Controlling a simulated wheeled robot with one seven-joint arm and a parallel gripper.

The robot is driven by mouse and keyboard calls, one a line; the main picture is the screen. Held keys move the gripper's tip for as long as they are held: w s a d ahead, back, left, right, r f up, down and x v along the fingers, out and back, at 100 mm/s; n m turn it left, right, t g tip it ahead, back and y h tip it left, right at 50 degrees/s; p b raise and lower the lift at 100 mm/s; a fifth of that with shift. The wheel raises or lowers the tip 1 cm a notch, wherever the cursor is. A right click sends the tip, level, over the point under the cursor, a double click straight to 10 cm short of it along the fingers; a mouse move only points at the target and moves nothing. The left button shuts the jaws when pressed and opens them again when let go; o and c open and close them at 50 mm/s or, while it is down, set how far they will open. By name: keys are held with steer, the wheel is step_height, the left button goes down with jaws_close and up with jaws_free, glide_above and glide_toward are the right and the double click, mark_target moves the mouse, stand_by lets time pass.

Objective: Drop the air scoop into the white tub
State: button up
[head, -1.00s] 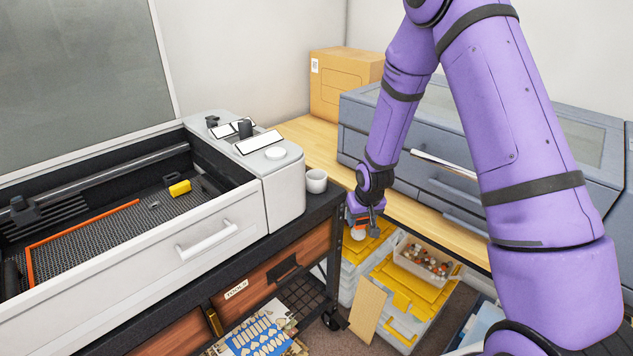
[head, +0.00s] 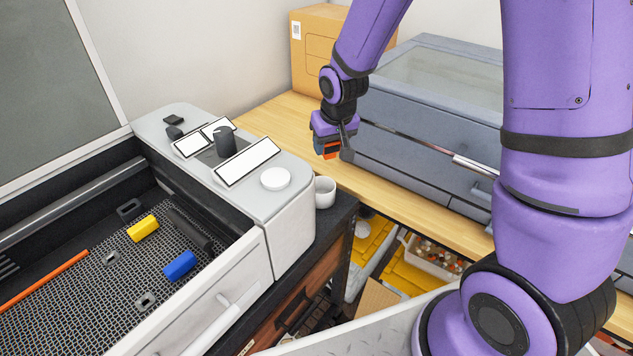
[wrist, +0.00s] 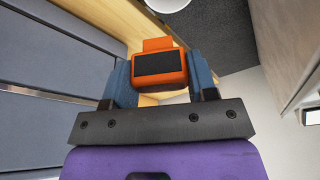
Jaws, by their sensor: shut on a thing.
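My gripper (head: 331,140) is shut on the air scoop (head: 327,149), an orange piece with a dark face. It is held above the wooden bench, in front of the grey drawer unit. The wrist view shows the scoop (wrist: 160,66) between both fingers of my gripper (wrist: 160,75). A small white round vessel, which looks like the white tub (head: 325,193), stands on the dark cart's corner, below my gripper in the head view. A white round rim (wrist: 168,3) is cut off at the top of the wrist view; I cannot tell whether it is the same vessel.
The wooden bench (head: 270,118) carries a cardboard box (head: 318,50) and the grey drawer unit (head: 425,120). A white machine with an open bed (head: 245,205) stands at left, with a yellow block (head: 143,228) and a blue block (head: 179,265) inside. Yellow-lidded bins (head: 400,270) sit below.

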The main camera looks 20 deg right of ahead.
steer(key=shift+f, duration=2.9)
steer(key=o, duration=1)
steer(key=shift+r, duration=0.1)
steer(key=v, duration=1)
steer(key=shift+s+r, duration=0.1)
steer(key=shift+r, duration=0.15)
steer(key=shift+r, duration=0.1)
